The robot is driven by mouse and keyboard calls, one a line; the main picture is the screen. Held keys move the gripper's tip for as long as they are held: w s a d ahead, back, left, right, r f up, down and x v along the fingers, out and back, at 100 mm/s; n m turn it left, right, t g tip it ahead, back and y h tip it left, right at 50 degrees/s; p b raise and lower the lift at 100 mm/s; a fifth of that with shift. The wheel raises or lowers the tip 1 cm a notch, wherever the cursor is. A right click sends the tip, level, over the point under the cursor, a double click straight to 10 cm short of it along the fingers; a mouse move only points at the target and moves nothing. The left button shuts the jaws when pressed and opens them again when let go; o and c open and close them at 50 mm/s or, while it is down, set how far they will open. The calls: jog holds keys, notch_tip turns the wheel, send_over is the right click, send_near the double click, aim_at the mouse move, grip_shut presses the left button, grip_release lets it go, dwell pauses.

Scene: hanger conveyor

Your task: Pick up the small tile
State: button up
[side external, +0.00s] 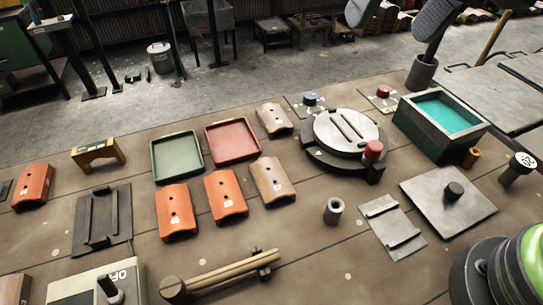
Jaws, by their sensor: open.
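Several curved clay tiles with two dark holes lie on the brown bench. A larger pale tile (272,180) lies in front of the red tray. To its left are two orange tiles, one (225,195) beside it and one (177,210) further left. My gripper is not in this view.
A green tray (177,157) and a red tray (232,141) look empty. A round turntable (346,132) with a red knob stands right of the small tile. A dark box with a teal inside (441,124) stands further right. A wooden-handled tool (220,274) lies in front.

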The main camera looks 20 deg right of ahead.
jog(key=w+a+f+g, duration=0.1)
jog(key=w+a+f, duration=0.2)
jog(key=a+f, duration=0.25)
jog(key=n+g+h, duration=0.2)
send_over(274, 180)
notch_tip(274, 180, down, 17)
jog(key=shift+w+f, duration=0.1)
jog(key=shift+w, duration=0.05)
notch_tip(274, 180, down, 6)
jog(key=shift+r, duration=0.1)
jog(key=c, duration=1)
jog(key=shift+c, duration=0.2)
